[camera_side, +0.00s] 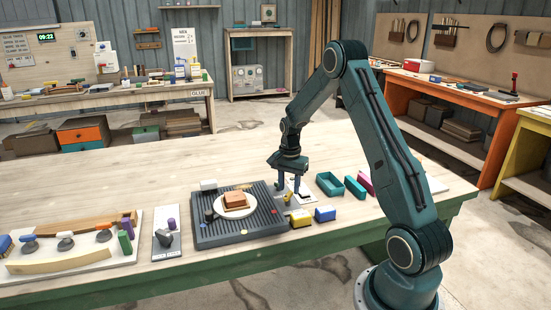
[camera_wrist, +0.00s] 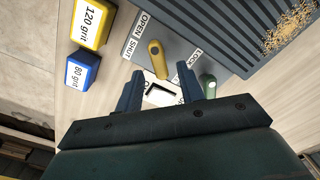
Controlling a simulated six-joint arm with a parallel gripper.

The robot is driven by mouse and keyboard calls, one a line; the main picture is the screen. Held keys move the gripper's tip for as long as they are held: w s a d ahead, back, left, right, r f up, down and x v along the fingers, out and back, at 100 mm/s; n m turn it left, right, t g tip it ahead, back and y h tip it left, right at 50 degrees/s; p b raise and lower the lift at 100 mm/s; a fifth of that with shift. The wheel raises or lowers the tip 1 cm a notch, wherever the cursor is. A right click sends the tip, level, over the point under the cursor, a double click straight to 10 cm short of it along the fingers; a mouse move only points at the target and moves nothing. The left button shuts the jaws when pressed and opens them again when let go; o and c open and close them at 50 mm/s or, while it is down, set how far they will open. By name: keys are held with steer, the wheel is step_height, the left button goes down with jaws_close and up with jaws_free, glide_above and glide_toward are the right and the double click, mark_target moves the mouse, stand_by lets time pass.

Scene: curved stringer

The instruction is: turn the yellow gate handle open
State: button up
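The yellow gate handle (camera_wrist: 155,52) is a short bar beside the ribbed dark plate in the wrist view. In the side view the handle (camera_side: 287,198) shows small, just below the fingers. My gripper (camera_wrist: 159,69) is open, with a finger on either side of the handle's near end; it also shows in the side view (camera_side: 290,195), pointing down. I see a gap on both sides of the handle. I cannot tell whether the fingertips are above it or down around it.
A green peg (camera_wrist: 208,86) stands just right of my right finger, by a LOCK label. A yellow 120 grit block (camera_wrist: 92,22) and a blue 80 grit block (camera_wrist: 82,70) lie left. The ribbed plate (camera_side: 250,233) carries a white disc with a wooden piece (camera_side: 235,199).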

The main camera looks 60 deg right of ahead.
mark_target(289, 192)
step_height(289, 192, up, 12)
stand_by(0.5)
steer(key=shift+f, duration=0.1)
steer(key=s+a+r+n+t+h, duration=0.1)
steer(key=s+a+r+n, duration=0.25)
steer(key=a+r, duration=0.4)
steer(key=s+a+r+n+t, duration=0.15)
steer(key=a+r+n, duration=0.3)
steer(key=a, duration=0.65)
steer(key=s+a+n+t+y, duration=0.1)
steer(key=s+a+n+t, duration=0.2)
steer(key=s+a+n, duration=0.7)
steer(key=s+a, duration=0.1)
steer(key=s, duration=0.3)
steer(key=shift+s+a, duration=0.35)
steer(key=shift+a, duration=0.05)
